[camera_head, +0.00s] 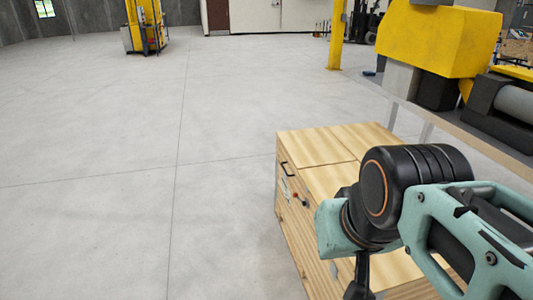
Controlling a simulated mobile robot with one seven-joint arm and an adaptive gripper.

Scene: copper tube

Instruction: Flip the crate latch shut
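The wooden crate (318,145) stands on the floor at the lower right, with a planked top. Its left-facing side carries a dark handle (286,168) near the far corner. Farther along that side is small hardware with dark and orange-red parts (301,200), which may be the latch; its position is too small to tell. My arm reaches in from the right over the crate and hides part of its top and side. A dark part of my gripper (357,284) shows at the bottom edge, by the crate's near side. Its fingertips are not clearly visible.
A yellow machine (425,45) with a grey roller stands behind the crate at the upper right. A yellow post (337,35) stands at its left. Another yellow machine (145,27) is far off at the upper left. The concrete floor (110,180) left of the crate is clear.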

